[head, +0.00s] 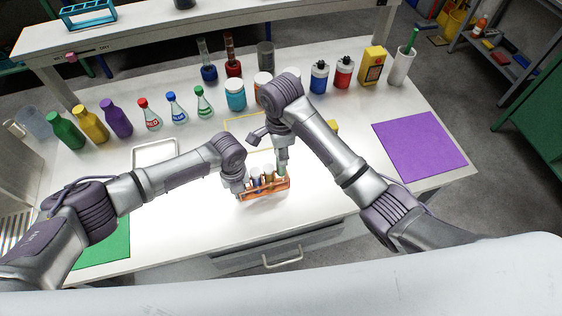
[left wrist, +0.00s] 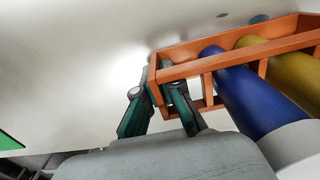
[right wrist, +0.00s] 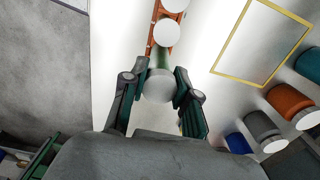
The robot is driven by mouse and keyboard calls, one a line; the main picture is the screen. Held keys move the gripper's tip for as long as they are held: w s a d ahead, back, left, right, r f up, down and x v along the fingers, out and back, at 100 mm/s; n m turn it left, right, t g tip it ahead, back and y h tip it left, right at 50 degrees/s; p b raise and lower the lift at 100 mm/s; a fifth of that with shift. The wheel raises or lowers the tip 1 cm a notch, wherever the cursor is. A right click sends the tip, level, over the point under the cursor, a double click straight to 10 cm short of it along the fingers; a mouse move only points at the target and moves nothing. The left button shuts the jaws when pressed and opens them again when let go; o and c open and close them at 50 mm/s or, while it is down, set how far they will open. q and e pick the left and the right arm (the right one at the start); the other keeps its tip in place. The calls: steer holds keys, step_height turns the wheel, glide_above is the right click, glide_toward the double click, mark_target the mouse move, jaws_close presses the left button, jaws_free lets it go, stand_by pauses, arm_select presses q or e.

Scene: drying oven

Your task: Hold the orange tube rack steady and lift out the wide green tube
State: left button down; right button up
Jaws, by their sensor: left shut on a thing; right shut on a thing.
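The orange tube rack (head: 265,194) stands on the white bench near its front edge; it also shows in the left wrist view (left wrist: 205,65). My left gripper (left wrist: 160,97) is shut on the rack's end wall, at the left end in the head view. My right gripper (right wrist: 158,88) is shut on the wide green tube at the rack's right end. The tube's white cap (right wrist: 158,85) sits between the fingers, with a little green body beyond it. How deep the tube sits in the rack is hidden. A blue tube (left wrist: 250,95) and a yellow tube (left wrist: 285,68) stand in the rack.
A yellow outlined square (right wrist: 262,42) lies on the bench behind the rack. A white tray (head: 155,153) is at the left, a purple mat (head: 420,146) at the right. Several bottles and jars line the back. The bench front edge is close to the rack.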

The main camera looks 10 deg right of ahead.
steer(key=shift+r, duration=1.95)
arm_select(q)
steer(key=c, duration=1.2)
jaws_free()
steer(key=shift+c, duration=0.2)
step_height(320, 180, up, 12)
arm_select(e)
steer(key=shift+f, duration=0.1)
